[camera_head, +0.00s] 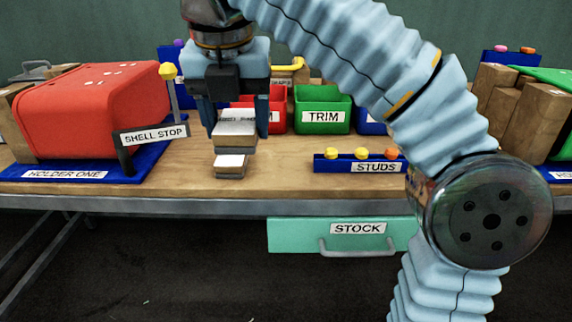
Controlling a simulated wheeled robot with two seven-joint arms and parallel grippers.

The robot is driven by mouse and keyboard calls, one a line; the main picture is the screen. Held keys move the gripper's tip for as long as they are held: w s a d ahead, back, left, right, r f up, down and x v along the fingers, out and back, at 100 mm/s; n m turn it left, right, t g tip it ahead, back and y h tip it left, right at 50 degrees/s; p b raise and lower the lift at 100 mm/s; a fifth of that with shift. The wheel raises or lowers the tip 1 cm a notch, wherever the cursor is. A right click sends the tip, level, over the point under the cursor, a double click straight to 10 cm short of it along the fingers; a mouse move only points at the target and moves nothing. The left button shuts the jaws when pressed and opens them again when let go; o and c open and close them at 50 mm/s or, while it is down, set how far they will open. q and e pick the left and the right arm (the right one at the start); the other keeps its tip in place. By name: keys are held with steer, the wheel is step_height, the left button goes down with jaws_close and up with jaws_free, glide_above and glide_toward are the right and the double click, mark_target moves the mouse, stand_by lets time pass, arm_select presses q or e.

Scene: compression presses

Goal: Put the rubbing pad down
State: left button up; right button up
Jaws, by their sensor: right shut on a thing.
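My right gripper (235,122) points down over the bench left of the middle. Its two dark blue fingers are shut on a small block with pale faces, which I take for the rubbing pad (234,134); its lettering is too small to read. A second small pale-topped block (230,162) shows just below, near the bench's front edge. I cannot tell whether the two touch. My left gripper is not in view.
A red shell (95,110) sits on the blue HOLDER ONE base (100,172), beside the SHELL STOP sign (153,134). Behind stand a red bin (275,117) and the green TRIM bin (322,118). The blue STUDS tray (335,166) lies right. The bench (275,178) is bare between.

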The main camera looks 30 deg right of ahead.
steer(key=w+d+f, duration=0.4)
steer(key=w+d, duration=0.1)
steer(key=d, duration=0.2)
steer(key=b, duration=0.2)
glide_toward(280, 166)
steer(key=shift+w+f, duration=0.4)
steer(key=shift+f, duration=0.35)
steer(key=shift+w+d+f, duration=0.1)
steer(key=shift+f, duration=0.1)
steer(key=x, duration=0.3)
steer(key=shift+d+f+b, duration=0.15)
steer(key=shift+f+b, duration=0.15)
steer(key=shift+b, duration=0.1)
steer(key=shift+f, duration=0.25)
steer(key=shift+f, duration=0.15)
steer(key=o, duration=1.1)
